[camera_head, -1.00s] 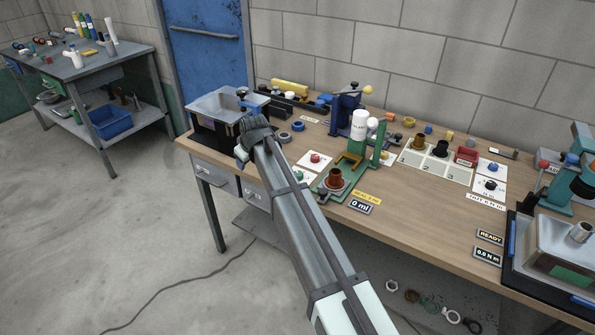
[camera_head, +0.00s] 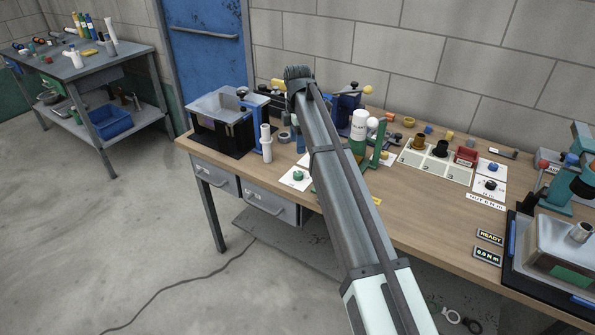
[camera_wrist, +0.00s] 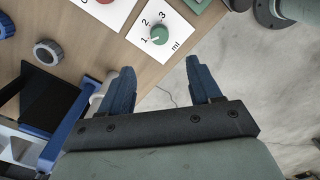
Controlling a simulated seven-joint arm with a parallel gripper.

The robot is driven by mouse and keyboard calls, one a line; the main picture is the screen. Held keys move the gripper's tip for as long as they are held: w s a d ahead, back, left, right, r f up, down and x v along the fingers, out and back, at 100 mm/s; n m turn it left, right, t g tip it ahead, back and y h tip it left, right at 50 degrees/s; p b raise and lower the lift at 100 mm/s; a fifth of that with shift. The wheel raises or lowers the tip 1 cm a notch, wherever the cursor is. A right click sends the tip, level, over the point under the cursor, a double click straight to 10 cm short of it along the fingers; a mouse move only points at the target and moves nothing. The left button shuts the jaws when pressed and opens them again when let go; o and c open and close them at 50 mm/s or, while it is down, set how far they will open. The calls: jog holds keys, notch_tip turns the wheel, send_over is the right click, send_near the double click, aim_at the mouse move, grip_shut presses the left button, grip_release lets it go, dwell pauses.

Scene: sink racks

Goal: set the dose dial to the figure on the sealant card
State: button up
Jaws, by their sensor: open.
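The dose dial (camera_wrist: 160,35) is a green knob on a white card marked 1, 2, 3 and ml. A small light mark shows on its side near the 1; its exact setting is hard to read. It also shows in the head view (camera_head: 298,175) near the bench's front edge. My gripper (camera_wrist: 161,65) is open and empty, its two blue fingers pointing toward the dial's card but apart from the knob. I cannot make out the sealant card's figure.
A clear-lidded dark bin (camera_head: 220,120) stands at the bench's left end, with a white upright fitting (camera_head: 266,143) beside it. A green stand (camera_head: 379,145) with a white bottle (camera_head: 359,125) is right of my arm. A second card with a red knob (camera_wrist: 103,2) lies nearby.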

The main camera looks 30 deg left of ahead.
aim_at(297, 173)
notch_tip(297, 173, down, 13)
jog(key=shift+r, duration=0.2)
dwell(0.3)
jog(key=shift+c, duration=0.2)
jog(key=c, duration=1)
